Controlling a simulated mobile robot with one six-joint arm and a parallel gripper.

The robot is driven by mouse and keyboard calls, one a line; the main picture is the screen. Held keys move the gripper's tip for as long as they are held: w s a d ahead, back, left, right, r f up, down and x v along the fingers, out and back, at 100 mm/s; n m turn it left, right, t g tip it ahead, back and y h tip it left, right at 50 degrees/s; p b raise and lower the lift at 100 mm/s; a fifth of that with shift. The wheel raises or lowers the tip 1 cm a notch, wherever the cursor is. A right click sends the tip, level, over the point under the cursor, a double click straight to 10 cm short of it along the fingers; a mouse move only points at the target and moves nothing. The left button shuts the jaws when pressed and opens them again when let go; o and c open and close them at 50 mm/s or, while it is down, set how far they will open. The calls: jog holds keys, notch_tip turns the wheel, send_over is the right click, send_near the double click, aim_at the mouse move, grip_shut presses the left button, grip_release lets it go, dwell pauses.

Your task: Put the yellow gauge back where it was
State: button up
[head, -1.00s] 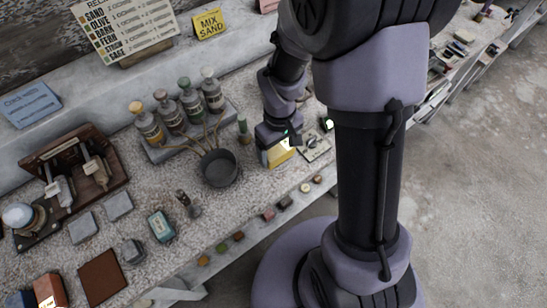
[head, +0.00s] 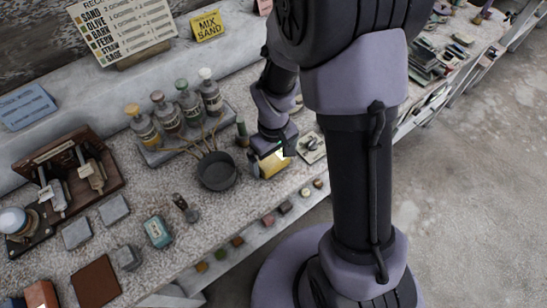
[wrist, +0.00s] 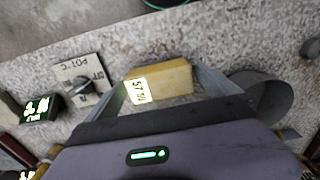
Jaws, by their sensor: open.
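The yellow gauge (head: 270,165) is a small block with a lit white readout at one end. It is on the speckled counter, just right of the dark pan (head: 216,171), near the counter's front edge. In the wrist view the gauge (wrist: 170,80) is between the two fingers of my gripper (wrist: 162,82). The fingers are spread at its two ends; I cannot tell if they touch it. In the head view my gripper (head: 273,149) is over the gauge and hides part of it.
A knob plate marked POT °C (wrist: 85,88) lies beside the gauge, with a dark lit display (wrist: 40,108) beyond it. Several corked bottles (head: 168,113) stand on a tray behind the pan. Small coloured blocks (head: 285,207) line the front edge.

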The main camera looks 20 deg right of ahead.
notch_tip(320, 180, up, 12)
jog(key=p, duration=0.5)
notch_tip(320, 180, up, 5)
jog(key=m+t, duration=0.1)
jog(key=m, duration=0.1)
send_over(273, 159)
jog(key=s, duration=0.1)
jog(key=s+a+r+m+t+y, duration=0.1)
jog(key=s+a+r+m+t, duration=0.1)
jog(key=s+r, duration=0.4)
jog(key=s+a+r+m+t+y, duration=0.1)
jog(key=s+r+m+t, duration=0.1)
jog(key=s+r+m, duration=0.2)
notch_tip(273, 159, up, 3)
jog(key=shift+s+a+r+t+b, duration=0.1)
jog(key=shift+s+a+t+b, duration=0.25)
jog(key=shift+s, duration=0.6)
